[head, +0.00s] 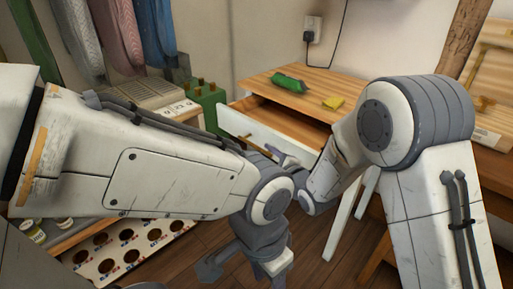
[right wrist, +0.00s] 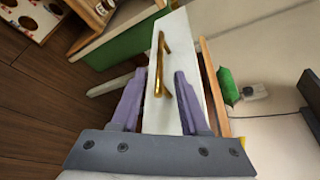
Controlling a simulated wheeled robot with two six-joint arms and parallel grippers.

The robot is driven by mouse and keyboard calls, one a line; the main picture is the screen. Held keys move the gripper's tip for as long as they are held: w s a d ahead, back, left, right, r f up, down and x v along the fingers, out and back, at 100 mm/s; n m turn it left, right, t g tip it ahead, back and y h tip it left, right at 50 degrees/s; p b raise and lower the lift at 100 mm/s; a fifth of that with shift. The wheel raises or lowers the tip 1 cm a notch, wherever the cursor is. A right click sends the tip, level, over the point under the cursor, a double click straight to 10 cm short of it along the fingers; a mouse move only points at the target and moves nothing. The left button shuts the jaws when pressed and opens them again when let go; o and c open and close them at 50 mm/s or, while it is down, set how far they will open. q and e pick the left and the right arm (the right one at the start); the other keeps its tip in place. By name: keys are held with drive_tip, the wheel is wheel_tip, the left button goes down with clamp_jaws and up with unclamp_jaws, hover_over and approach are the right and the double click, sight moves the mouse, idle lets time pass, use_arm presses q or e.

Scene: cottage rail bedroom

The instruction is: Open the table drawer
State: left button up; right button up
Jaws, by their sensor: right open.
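The wooden table (head: 325,85) stands against the wall. Its white drawer front (head: 262,132) faces me, and brown wood shows in the gap behind its top edge, so the drawer looks partly pulled out. A brass bar handle (right wrist: 160,62) is on the white front in the right wrist view. My right gripper (right wrist: 159,74) is open, with its two purple fingers on either side of the handle's near end; I cannot tell whether they touch it. It also shows at the drawer front in the head view (head: 281,158). My left gripper (head: 243,265) hangs low over the floor; its jaw state is unclear.
A green object (head: 288,82) and a yellow block (head: 333,102) lie on the tabletop. A board with round holes (head: 125,245) stands at lower left. Clothes hang at the back left.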

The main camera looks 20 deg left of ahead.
sight(259, 149)
drive_tip(key=b+x, duration=0.1)
drive_tip(key=x, duration=0.6)
drive_tip(key=shift+w+a+f, duration=0.1)
drive_tip(key=shift+w+a, duration=0.1)
clamp_jaws()
drive_tip(key=shift+d, duration=0.1)
idle(1.0)
